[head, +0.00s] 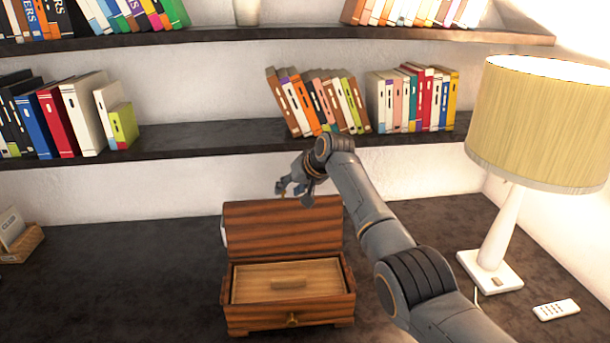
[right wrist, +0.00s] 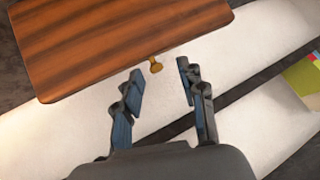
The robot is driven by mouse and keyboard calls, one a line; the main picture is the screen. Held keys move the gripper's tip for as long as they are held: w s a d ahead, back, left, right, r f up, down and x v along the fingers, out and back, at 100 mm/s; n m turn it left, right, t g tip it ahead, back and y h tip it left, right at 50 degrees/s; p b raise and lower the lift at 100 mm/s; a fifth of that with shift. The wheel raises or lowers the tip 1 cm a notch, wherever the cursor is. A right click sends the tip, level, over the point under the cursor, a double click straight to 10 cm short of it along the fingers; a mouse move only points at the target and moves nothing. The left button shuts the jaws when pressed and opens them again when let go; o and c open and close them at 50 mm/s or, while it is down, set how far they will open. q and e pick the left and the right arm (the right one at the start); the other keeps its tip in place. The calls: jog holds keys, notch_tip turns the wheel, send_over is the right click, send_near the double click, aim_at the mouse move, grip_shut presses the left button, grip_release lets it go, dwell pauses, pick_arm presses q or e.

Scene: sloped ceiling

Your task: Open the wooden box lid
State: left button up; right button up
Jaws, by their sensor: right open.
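The wooden box (head: 290,317) stands on the dark desk with its striped brown lid (head: 280,232) raised and tilted back, so the lighter wood inside (head: 310,273) shows. My right gripper (head: 293,188) is at the upper edge of the lid in the head view. In the right wrist view my right gripper (right wrist: 160,71) is open, with a small brass knob (right wrist: 156,66) on the edge of the lid (right wrist: 115,40) close by its fingertips. The fingers hold nothing. My left gripper is not in view.
A lamp (head: 535,125) and a white remote (head: 556,309) are on the right of the desk. A small holder with cards (head: 20,240) is at the far left. Shelves of books (head: 200,136) run behind. The desk left of the box is clear.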

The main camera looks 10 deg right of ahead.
jog(key=v, duration=1)
